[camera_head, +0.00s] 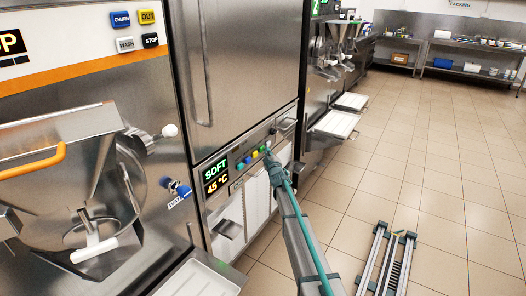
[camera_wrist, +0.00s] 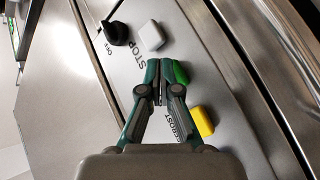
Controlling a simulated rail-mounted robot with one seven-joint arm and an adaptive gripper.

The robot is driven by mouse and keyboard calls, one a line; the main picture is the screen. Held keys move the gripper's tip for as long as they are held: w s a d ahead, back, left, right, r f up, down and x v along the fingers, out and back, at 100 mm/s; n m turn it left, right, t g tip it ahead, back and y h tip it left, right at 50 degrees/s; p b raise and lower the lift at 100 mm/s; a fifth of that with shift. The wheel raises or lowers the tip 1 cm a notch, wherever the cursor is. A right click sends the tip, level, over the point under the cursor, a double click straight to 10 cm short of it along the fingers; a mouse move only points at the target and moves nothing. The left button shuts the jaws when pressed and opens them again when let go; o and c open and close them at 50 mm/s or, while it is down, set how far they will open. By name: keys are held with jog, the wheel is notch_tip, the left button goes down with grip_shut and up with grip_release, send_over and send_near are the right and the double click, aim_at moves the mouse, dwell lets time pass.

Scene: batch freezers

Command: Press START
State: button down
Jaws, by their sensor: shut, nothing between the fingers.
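My gripper (camera_wrist: 160,68) is shut and empty, its fingertips right at a green button (camera_wrist: 181,72) on a steel panel. The fingers cover part of the green button, and no START label is readable. I cannot tell whether the tips touch the button. A white button (camera_wrist: 150,36) with the label STOP sits beside it, and a yellow button (camera_wrist: 203,122) with a partly hidden label ending in "ROST" is on the other side. In the head view my gripper (camera_head: 268,155) is at the button row of the cabinet panel (camera_head: 228,176), near its right part.
A display (camera_head: 215,178) on the panel reads SOFT 45 °C. A black knob (camera_wrist: 117,32) marked OFF is near the white button. A batch freezer (camera_head: 80,170) with other buttons stands at left. The tiled floor (camera_head: 430,170) at right is mostly open.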

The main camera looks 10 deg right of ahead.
jog(key=shift+w+a+b, duration=0.3)
jog(key=shift+a+b, duration=0.1)
jog(key=shift+b, duration=0.15)
dwell(0.8)
jog(key=shift+s+d+p, duration=0.5)
jog(key=shift+s+d, duration=0.1)
jog(key=shift+d, duration=0.15)
jog(key=s+d+p, duration=0.1)
jog(key=d, duration=0.1)
jog(key=s+d+p, duration=0.1)
jog(key=s+d, duration=0.1)
jog(key=shift+p, duration=0.3)
dwell(0.8)
